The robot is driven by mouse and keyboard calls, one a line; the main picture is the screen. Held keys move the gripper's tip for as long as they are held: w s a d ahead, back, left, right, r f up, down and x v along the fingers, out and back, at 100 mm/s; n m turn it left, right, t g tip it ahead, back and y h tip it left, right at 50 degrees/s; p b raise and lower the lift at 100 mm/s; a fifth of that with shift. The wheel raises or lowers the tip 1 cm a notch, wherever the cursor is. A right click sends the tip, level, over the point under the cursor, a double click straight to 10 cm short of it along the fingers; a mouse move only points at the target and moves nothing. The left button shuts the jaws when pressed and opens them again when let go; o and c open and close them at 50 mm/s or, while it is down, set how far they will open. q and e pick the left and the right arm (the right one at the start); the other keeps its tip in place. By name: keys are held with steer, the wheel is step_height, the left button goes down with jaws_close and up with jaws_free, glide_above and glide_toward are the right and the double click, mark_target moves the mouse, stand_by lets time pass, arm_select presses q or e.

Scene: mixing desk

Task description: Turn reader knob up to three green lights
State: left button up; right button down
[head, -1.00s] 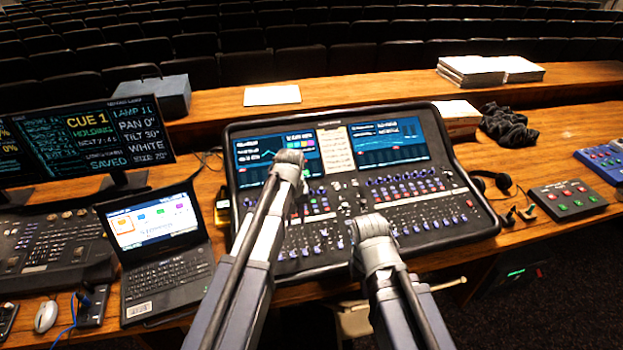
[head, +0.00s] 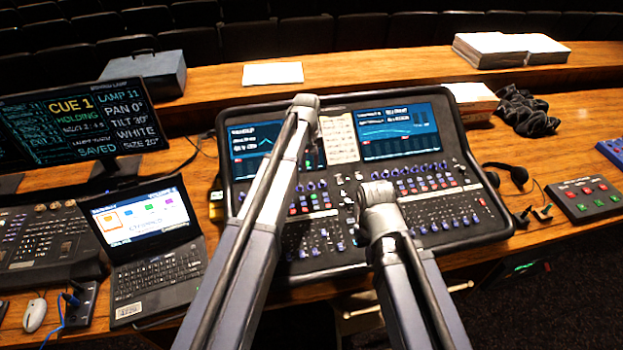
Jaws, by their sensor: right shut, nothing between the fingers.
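The mixing desk (head: 437,241) stands on the wooden table, with two lit screens and rows of small knobs and faders. I cannot tell which knob is the reader knob, and no row of three green lights can be made out. My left gripper (head: 306,101) is over the back of the desk, in front of the left screen (head: 252,147); its fingers are hidden behind the wrist. My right gripper (head: 374,192) is over the middle knob rows, shut and empty; its fingertips are hard to see. Whether either touches the desk is unclear.
An open laptop (head: 158,280) and a cue monitor (head: 60,130) stand to the left. Headphones (head: 519,176) and a button box (head: 590,198) lie to the right. Papers (head: 273,73), a book stack (head: 510,48) and black cloth (head: 527,113) are behind.

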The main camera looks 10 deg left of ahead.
mark_target(311, 184)
arm_select(q)
steer(key=shift+w+f+b, duration=0.1)
steer(key=shift+f+b, duration=0.45)
steer(key=shift+f, duration=0.15)
step_height(311, 184, down, 6)
steer(key=b, duration=0.6)
steer(key=shift+d+f, duration=0.15)
steer(key=shift+f, duration=0.1)
jaws_close()
